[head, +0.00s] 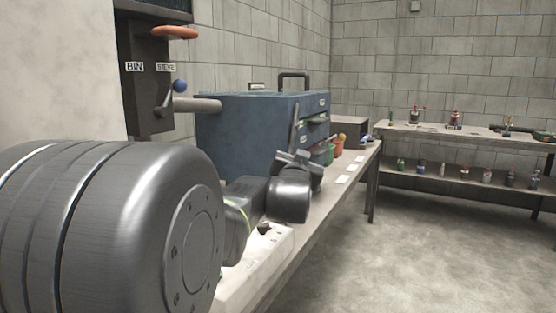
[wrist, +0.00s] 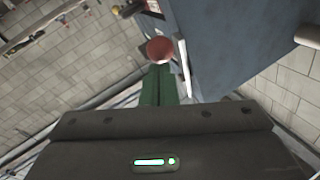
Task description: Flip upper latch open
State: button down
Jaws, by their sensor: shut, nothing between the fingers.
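The blue cabinet (head: 245,135) stands on the bench, with a dark handle on top and small labels on its front. A long grey bar (head: 296,122) stands upright at its near front edge. I cannot tell for sure which part is the upper latch. My gripper (head: 300,157) is beside the cabinet's front, low near that bar, its fingers largely hidden in the head view. In the wrist view my green fingers (wrist: 159,72) are together and empty. A round red knob (wrist: 159,49) appears just beyond their tips; contact is unclear. The cabinet's blue side (wrist: 235,50) fills the right, with a pale bar (wrist: 185,68) along its edge.
Green and orange pots (head: 339,141) stand on the bench past the cabinet. A black panel (head: 148,90) with BIN and SIEVE labels, an orange wheel and a blue-knobbed lever is at the left. A shelved table (head: 450,133) stands behind. The floor to the right is clear.

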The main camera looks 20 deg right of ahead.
jog(key=shift+w+d+f+b, duration=0.8)
jog(key=shift+d+f+b, duration=0.2)
jog(key=shift+b, duration=0.3)
